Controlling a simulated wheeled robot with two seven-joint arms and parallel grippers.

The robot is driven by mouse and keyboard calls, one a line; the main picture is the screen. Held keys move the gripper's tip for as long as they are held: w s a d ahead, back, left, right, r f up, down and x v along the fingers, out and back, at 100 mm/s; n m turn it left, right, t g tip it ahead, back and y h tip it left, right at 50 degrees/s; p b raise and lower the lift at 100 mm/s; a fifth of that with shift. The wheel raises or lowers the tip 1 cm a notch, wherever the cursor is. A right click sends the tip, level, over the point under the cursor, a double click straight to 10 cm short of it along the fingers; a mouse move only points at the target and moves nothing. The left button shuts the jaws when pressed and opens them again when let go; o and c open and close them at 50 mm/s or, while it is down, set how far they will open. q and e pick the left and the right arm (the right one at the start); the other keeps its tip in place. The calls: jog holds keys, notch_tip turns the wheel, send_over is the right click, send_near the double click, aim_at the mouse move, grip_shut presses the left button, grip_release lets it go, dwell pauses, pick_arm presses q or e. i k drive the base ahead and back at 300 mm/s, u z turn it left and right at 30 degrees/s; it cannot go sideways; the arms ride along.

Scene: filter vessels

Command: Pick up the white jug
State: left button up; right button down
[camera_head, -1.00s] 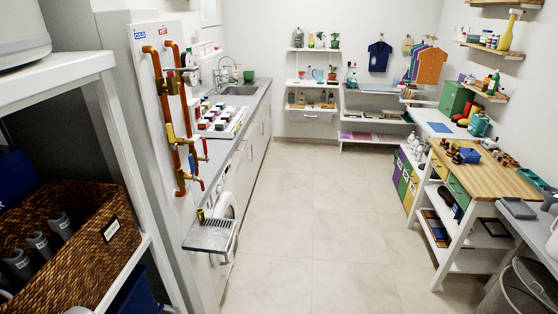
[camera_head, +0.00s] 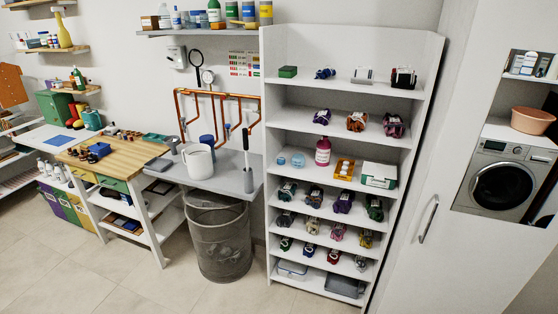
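The white jug (camera_head: 197,161) stands upright on the grey bench (camera_head: 225,184), beneath copper pipes on the wall. It is in the left-middle of the head view, some distance away across the floor. A dark blue cylindrical thing stands just behind it. Neither of my grippers shows in this view, so I cannot see their state.
A wire-mesh bin (camera_head: 219,240) stands on the floor under the bench. A wooden-topped worktable (camera_head: 115,157) is left of it. A tall white shelf unit (camera_head: 278,210) with many small items is to the right. The tiled floor (camera_head: 120,288) in front is clear.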

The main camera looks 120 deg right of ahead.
aim_at(199, 162)
jog(key=z, duration=2.75)
jog(key=i, duration=1.65)
jog(key=u, duration=0.15)
